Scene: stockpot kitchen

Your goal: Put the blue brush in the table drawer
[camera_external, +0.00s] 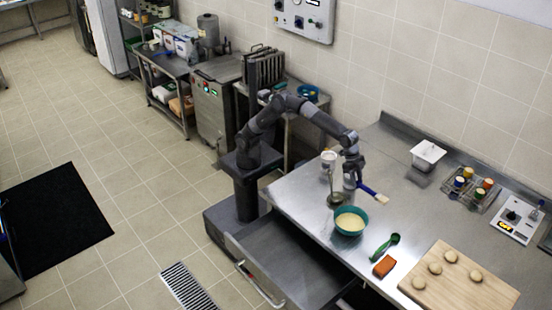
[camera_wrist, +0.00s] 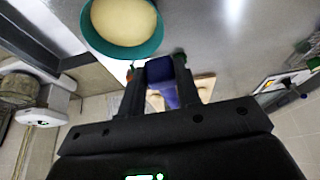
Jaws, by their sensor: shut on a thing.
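The blue brush (camera_external: 368,190) has a blue handle and a pale bristle end. My gripper (camera_external: 352,184) is shut on its handle, over the steel table near the teal bowl. In the wrist view the blue handle (camera_wrist: 161,80) sits between the two dark fingers of my gripper (camera_wrist: 159,73); much of the brush is hidden behind the gripper body. The table drawer (camera_external: 290,262) is pulled open at the table's front side, below and left of my gripper, and its visible inside looks empty.
A green scoop (camera_external: 385,246), an orange sponge (camera_external: 384,266) and a wooden board (camera_external: 458,280) with dough pieces lie right.

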